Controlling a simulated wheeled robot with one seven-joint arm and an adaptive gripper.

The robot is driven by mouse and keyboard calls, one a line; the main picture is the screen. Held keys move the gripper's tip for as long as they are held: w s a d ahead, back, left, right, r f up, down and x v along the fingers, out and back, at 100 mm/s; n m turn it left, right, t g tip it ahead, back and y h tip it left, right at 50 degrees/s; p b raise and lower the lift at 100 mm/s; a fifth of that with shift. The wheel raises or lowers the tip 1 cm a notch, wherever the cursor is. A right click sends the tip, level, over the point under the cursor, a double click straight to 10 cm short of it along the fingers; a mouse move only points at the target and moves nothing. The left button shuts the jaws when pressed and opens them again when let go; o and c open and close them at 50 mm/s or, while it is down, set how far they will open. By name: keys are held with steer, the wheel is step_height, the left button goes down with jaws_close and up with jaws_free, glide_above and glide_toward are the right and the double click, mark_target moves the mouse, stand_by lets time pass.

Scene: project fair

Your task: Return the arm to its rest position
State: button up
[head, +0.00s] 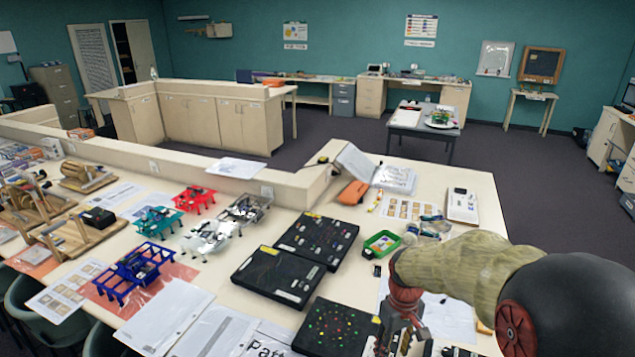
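My arm reaches in from the lower right of the head view, with a cloth-like tan sleeve over one link and a dark round joint beside it. My gripper (398,340) points down over the near right part of the table (470,240), close to the bottom edge of the picture. Its fingers are small, dark and partly cut off, so I cannot tell how far apart they are or whether they hold anything.
Black boards (278,276) and a dotted board (335,328) lie left of my gripper. A green tray (382,243) lies beyond it. Colored frames, including a blue one (135,272), stand farther left. A low ledge (290,185) runs behind. Open floor (545,205) lies to the right.

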steer(key=s+r+m+t+b, duration=0.2)
steer(key=s+r+b, duration=0.3)
steer(key=s, duration=0.5)
steer(key=s+r+m+t+b, duration=0.2)
steer(key=s+r+t+b, duration=0.2)
steer(key=s, duration=0.6)
steer(key=shift+r+b, duration=0.45)
steer(key=shift+b, duration=0.1)
steer(key=shift+r+p, duration=0.1)
steer(key=shift+p, duration=0.25)
stand_by(2.8)
